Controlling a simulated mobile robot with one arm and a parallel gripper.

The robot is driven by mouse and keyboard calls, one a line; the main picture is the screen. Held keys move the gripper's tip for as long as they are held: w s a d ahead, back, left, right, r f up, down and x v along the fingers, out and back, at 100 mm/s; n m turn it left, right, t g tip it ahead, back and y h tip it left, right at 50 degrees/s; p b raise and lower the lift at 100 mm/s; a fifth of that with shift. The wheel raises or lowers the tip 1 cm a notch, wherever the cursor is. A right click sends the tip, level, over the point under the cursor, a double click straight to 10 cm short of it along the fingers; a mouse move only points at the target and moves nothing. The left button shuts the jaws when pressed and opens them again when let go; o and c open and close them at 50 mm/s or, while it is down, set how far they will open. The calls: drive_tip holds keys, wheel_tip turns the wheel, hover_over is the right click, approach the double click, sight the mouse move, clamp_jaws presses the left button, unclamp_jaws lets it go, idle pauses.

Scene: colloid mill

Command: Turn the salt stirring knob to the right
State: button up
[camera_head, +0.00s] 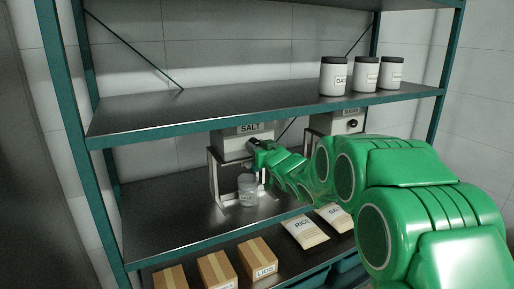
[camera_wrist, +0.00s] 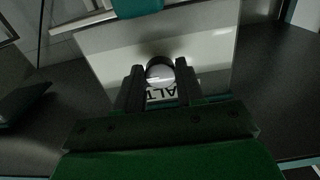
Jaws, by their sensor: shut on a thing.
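The salt machine (camera_head: 230,145), a light box labelled SALT (camera_head: 250,128), stands on the middle shelf. In the wrist view its face (camera_wrist: 210,55) fills the upper middle, with the letters ALT (camera_wrist: 165,93) partly hidden. The round salt stirring knob (camera_wrist: 160,68), dark-rimmed with a pale front, sits between my two dark fingers. My gripper (camera_wrist: 158,82) is shut on the knob; in the head view my gripper (camera_head: 258,150) is at the machine's front and hides the knob. A clear jar (camera_head: 247,190) stands below the machine, left of my gripper.
A second labelled machine (camera_head: 335,122) with a dark knob stands to the right, partly behind my arm. White jars (camera_head: 334,76) with dark lids stand on the upper shelf (camera_head: 200,108). RICE (camera_head: 303,232) and other bags, and cardboard boxes (camera_head: 257,258), lie on the lower shelf.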

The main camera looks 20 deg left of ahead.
drive_tip(key=shift+f, duration=0.2)
drive_tip(key=o, duration=1)
drive_tip(key=shift+r, duration=0.15)
drive_tip(key=shift+s+d, duration=0.1)
drive_tip(key=v, duration=0.7)
drive_tip(key=shift+s+d, duration=0.2)
drive_tip(key=shift+s, duration=0.05)
